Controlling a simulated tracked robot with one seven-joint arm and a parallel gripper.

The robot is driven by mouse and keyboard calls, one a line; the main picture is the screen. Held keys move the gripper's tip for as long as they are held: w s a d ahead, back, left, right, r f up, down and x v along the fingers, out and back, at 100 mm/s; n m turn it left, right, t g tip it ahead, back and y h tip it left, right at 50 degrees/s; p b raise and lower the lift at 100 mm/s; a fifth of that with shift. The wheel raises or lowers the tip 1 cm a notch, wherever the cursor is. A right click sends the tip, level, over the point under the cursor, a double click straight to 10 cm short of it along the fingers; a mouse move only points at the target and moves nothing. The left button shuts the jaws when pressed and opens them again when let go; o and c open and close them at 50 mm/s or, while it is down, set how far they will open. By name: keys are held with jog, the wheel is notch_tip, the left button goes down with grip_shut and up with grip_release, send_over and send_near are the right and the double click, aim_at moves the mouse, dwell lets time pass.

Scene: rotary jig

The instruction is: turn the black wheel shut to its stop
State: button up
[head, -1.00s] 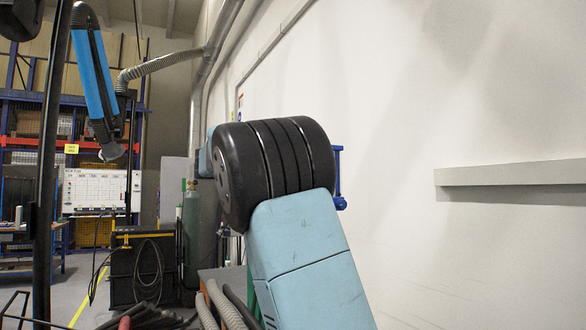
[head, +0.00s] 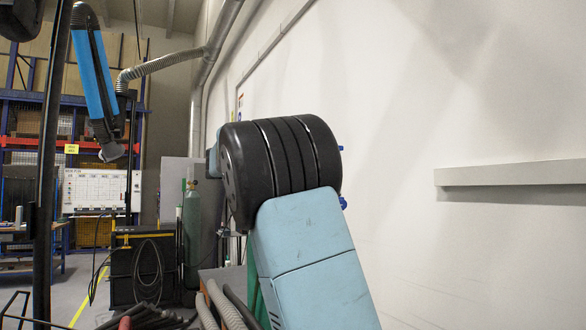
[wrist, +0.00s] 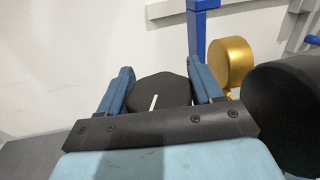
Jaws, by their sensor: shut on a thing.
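The black wheel (wrist: 172,88) shows in the wrist view as a dark, many-sided disc with a white line on its face. My gripper (wrist: 160,75) has its two blue fingers on the left and right sides of this wheel, closed on it. The lower part of the wheel is hidden behind the dark bar of my gripper. In the head view my own arm hides the wheel and my gripper.
A blue post (wrist: 197,38) rises just behind the wheel. A gold cylinder (wrist: 232,62) is to its right, and a large dark round form (wrist: 285,112) is farther right. Small blue parts (head: 342,202) show past my arm in the head view. A pale wall (head: 420,100) stands behind.

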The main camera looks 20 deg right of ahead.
jog(key=shift+c, duration=1.1)
jog(key=shift+m+g, duration=0.4)
jog(key=shift+g, duration=0.3)
jog(key=m+g, duration=0.1)
jog(key=g, duration=0.1)
jog(key=m+g+y, duration=0.1)
jog(key=m+g, duration=0.1)
jog(key=g, duration=0.1)
jog(key=shift+s+a+m+y, duration=0.1)
jog(key=shift+s+m+y, duration=0.1)
jog(key=shift+m+y, duration=0.1)
jog(key=shift+s+a+m+g+y, duration=0.15)
jog(key=shift+m+g+y, duration=0.9)
jog(key=shift+g, duration=0.35)
jog(key=shift+s+a+m+g+y, duration=0.1)
jog(key=shift+s+m+g+y, duration=0.05)
jog(key=shift+m+g+y, duration=1.4)
jog(key=shift+g+y, duration=0.1)
jog(key=shift+g, duration=0.25)
jog(key=o, duration=1)
jog(key=shift+c, duration=0.2)
jog(key=shift+d+n+t+h, duration=0.15)
jog(key=shift+n+t+h, duration=0.95)
jog(key=shift+t+h, duration=0.15)
